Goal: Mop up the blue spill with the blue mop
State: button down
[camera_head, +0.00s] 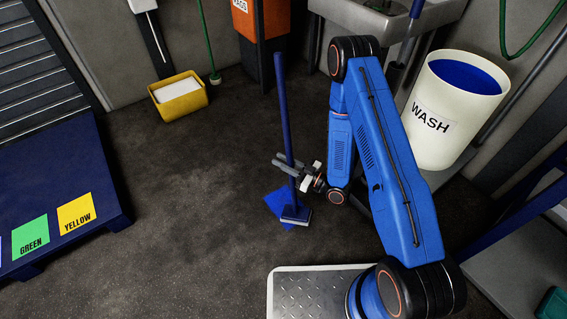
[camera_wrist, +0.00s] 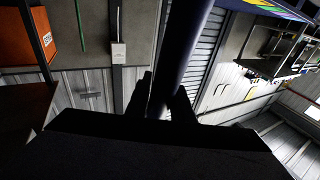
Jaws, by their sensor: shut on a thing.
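The blue mop (camera_head: 284,115) stands nearly upright in the head view, its handle leaning slightly. My gripper (camera_head: 291,167) is shut around the lower part of the handle. The mop head (camera_head: 296,214) is at floor level, on or just over the right part of the blue spill (camera_head: 275,203). The spill shows as a flat bright blue patch, partly hidden by the mop. In the wrist view the dark handle (camera_wrist: 186,50) runs up between my two fingers (camera_wrist: 160,98). The wrist view does not show the spill.
A white WASH bin (camera_head: 433,140) with blue inside stands at the right by a sink. A blue platform (camera_head: 60,165) with coloured labels is at the left. The floor between is clear.

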jog(key=shift+w+a, duration=0.15)
jog(key=shift+w, duration=0.15)
jog(key=shift+w+a+r, duration=0.1)
jog(key=shift+w+a, duration=0.3)
jog(key=shift+w, duration=0.2)
jog(key=shift+w+a+r, duration=0.1)
jog(key=shift+w+a, duration=0.3)
jog(key=shift+w, duration=0.15)
jog(key=shift+w+a, duration=0.1)
jog(key=shift+w+a+f, duration=0.1)
jog(key=shift+w+a, duration=0.3)
jog(key=shift+w, duration=0.2)
jog(key=shift+w+a, duration=0.35)
jog(key=shift+w, duration=0.25)
jog(key=shift+w+a, duration=0.15)
jog(key=shift+w, duration=0.05)
jog(key=shift+w+a+f, duration=0.1)
jog(key=shift+w+a, duration=0.25)
jog(key=shift+w, duration=0.2)
jog(key=shift+w+a, duration=0.35)
jog(key=shift+w, duration=0.2)
jog(key=shift+w+a, duration=0.15)
